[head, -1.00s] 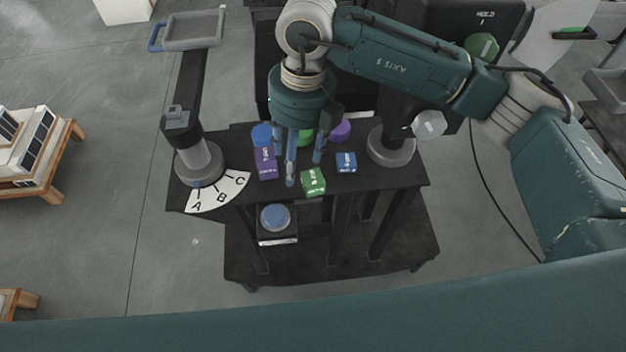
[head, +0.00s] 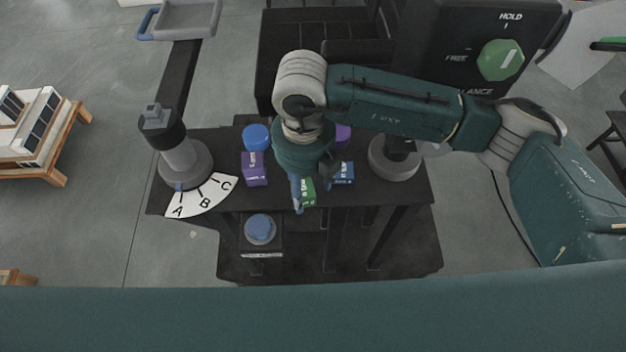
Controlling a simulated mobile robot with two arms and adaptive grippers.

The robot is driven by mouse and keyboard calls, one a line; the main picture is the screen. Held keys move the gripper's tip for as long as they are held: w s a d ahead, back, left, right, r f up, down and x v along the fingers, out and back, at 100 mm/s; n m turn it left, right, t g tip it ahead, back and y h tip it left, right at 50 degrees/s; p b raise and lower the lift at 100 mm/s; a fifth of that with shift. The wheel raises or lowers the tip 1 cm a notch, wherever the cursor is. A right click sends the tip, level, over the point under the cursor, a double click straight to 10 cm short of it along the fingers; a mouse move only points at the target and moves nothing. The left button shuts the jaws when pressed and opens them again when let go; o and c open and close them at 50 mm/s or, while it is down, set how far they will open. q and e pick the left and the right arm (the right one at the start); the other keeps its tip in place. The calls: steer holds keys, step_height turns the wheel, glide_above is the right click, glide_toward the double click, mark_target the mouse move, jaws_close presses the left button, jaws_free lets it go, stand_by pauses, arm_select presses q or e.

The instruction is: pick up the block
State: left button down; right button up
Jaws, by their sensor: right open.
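Three small lettered blocks are on the dark table: a purple block (head: 254,169), a green block (head: 309,194) and a blue block (head: 344,173). My right gripper (head: 311,187) is open and low over the green block. One blue finger stands along the left side of the green block. The other fingers are mostly hidden by the hand, and I cannot tell whether any finger touches the block. The blue block lies close to the right of the hand, partly covered by it. My left gripper is out of view.
A blue round piece (head: 256,137) and a partly hidden purple one (head: 343,136) are behind the blocks. A lever column (head: 185,160) with an A-B-C dial (head: 203,196) stands at left. A blue disc (head: 260,229) sits on the lower shelf. A green knob (head: 500,60) is at upper right.

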steer(key=shift+a+f, duration=0.1)
steer(key=shift+s+a, duration=0.1)
steer(key=shift+a, duration=0.05)
steer(key=shift+s+a+r, duration=0.15)
steer(key=shift+s+r, duration=0.05)
steer(key=shift+s, duration=0.05)
steer(key=shift+c, duration=0.7)
steer(key=shift+s, duration=0.1)
steer(key=c, duration=1.3)
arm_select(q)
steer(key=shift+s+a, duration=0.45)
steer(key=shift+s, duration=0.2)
arm_select(e)
jaws_close()
